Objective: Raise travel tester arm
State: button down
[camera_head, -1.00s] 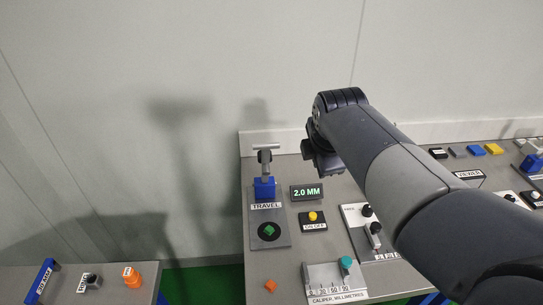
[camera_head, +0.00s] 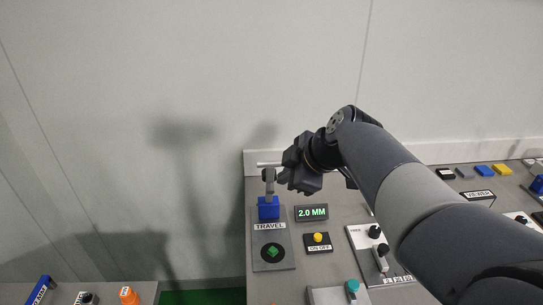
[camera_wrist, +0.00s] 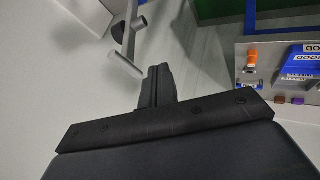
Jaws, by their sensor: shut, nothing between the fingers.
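The travel tester stands at the back left of the bench in the head view, with a blue block (camera_head: 268,209) and a grey upright arm (camera_head: 268,186). A pale crossbar (camera_head: 265,164) tops the arm. A green piece (camera_head: 272,251) lies on the black disc in front. The display (camera_head: 311,212) reads 2.0 MM. My gripper (camera_head: 286,178) is just right of the tester arm, its fingers partly hidden by the wrist. In the wrist view its dark fingers (camera_wrist: 157,76) are together and empty, with the tester arm (camera_wrist: 130,32) beyond them; contact is not clear.
An ON OFF button (camera_head: 317,238) and a knobbed panel (camera_head: 367,238) lie right of the tester. A teal-knobbed caliper (camera_head: 352,287) is at the front. A side table at left holds an orange piece (camera_head: 128,295). A wall stands close behind the bench.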

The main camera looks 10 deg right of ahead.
aim_at(271, 166)
jog(key=w+a+f+p, duration=0.1)
jog(key=w+f+p, duration=0.1)
jog(key=w, duration=0.4)
jog(key=shift+a, duration=0.15)
jog(key=shift+f, duration=0.1)
jog(key=shift+w+r+g+p, duration=0.4)
jog(key=shift+w+p, duration=0.15)
jog(key=shift+w, duration=0.2)
